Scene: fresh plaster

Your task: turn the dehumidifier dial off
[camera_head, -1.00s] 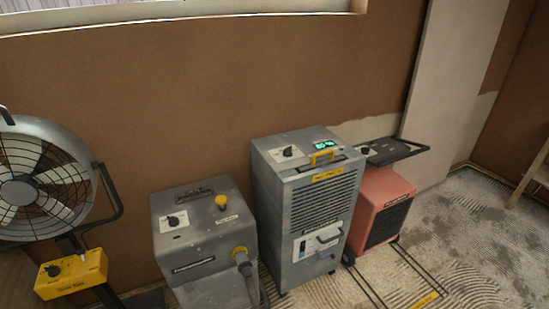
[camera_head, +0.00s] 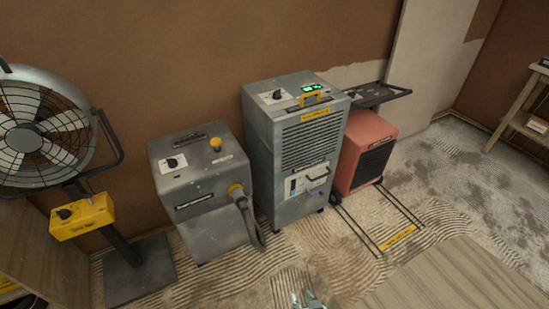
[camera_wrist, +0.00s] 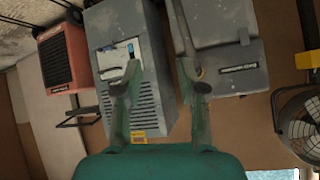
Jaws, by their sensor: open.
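The tall grey cabinet (camera_head: 264,150) with a green display and yellow handle looks like the dehumidifier; its label is too small to read. Its black dial (camera_head: 277,95) sits on a white plate on the top, left of the display; the pointer's setting is not clear. The wrist view shows the cabinet (camera_wrist: 150,98) upside down, with the dial out of sight. My gripper (camera_wrist: 160,68) is open and empty, its fingers apart before the cabinet and the lower grey box. In the head view only a bit of my gripper (camera_head: 309,300) shows at the bottom edge, well below the dial.
A low grey box (camera_head: 200,185) with its own dial and a hose (camera_head: 252,222) stands left. A fan (camera_head: 42,130) with a yellow control box (camera_head: 82,217) is farther left. A red heater (camera_head: 365,150) and black tray (camera_head: 375,95) stand right. Floor in front is mostly clear.

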